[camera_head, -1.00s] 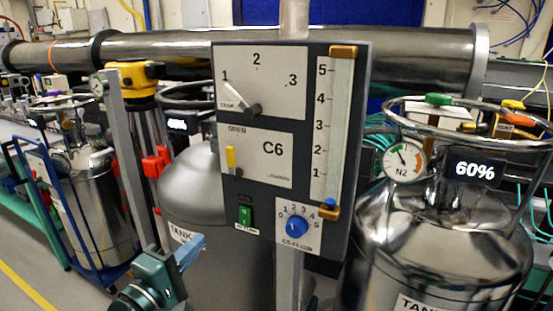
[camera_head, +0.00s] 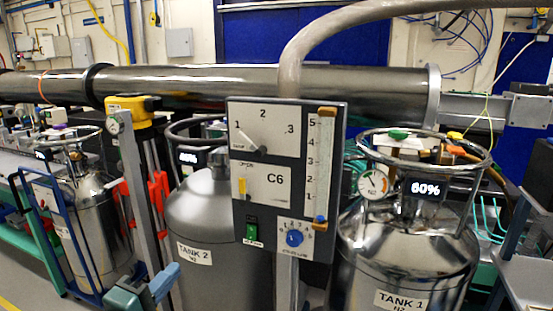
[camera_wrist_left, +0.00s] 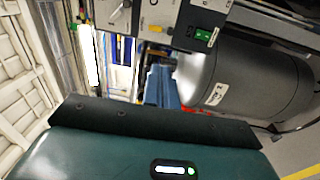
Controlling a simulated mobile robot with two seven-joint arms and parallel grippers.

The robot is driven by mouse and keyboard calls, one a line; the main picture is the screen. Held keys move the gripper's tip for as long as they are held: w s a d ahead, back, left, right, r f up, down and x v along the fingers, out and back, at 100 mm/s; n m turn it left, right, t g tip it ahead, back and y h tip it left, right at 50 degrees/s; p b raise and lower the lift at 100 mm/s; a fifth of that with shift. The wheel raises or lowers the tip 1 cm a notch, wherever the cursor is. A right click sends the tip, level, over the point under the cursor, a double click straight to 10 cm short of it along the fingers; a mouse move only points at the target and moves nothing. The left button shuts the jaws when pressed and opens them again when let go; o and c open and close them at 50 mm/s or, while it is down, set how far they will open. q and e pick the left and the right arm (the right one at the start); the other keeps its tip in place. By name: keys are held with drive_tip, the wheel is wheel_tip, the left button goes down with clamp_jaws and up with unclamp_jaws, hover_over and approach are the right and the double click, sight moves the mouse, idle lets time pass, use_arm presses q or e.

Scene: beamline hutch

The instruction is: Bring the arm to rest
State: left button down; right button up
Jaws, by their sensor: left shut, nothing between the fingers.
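My left gripper (camera_head: 166,282) shows at the bottom of the head view, left of the control panel. Its blue fingers are shut with nothing between them, and it appears apart from the panel and tanks. In the left wrist view the shut blue fingers (camera_wrist_left: 162,88) point toward the panel's lower part and a grey tank. The control panel (camera_head: 241,215) stands on a post, with a selector lever (camera_head: 250,144) toward 1, a C6 label, a green switch (camera_head: 250,232) and a blue dial (camera_head: 294,238). My right gripper is not in view.
The grey TANK 2 (camera_head: 200,215) stands behind the panel on the left, and the shiny TANK 1 (camera_head: 405,255) on the right, with a 60% display. Another steel tank (camera_head: 85,232) sits in a blue trolley frame. A steel beam pipe (camera_head: 220,80) crosses behind. Floor shows at lower left.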

use_arm(q)
drive_tip(key=s+d+f+m+g+y+p, duration=0.1)
drive_tip(key=s+f+m+g, duration=0.1)
drive_tip(key=s+f+m, duration=0.3)
drive_tip(key=s+d+f+m+g+y+p, duration=0.1)
drive_tip(key=s+f+m, duration=0.4)
drive_tip(key=f, duration=0.6)
drive_tip(key=s+d+f+m+g+y, duration=0.1)
drive_tip(key=s+f+m+g, duration=0.3)
drive_tip(key=f, duration=0.5)
drive_tip(key=s+d+m, duration=0.1)
drive_tip(key=s+m, duration=0.1)
drive_tip(key=shift+d+m+p, duration=0.3)
drive_tip(key=shift+d+p, duration=0.05)
drive_tip(key=shift+p, duration=0.05)
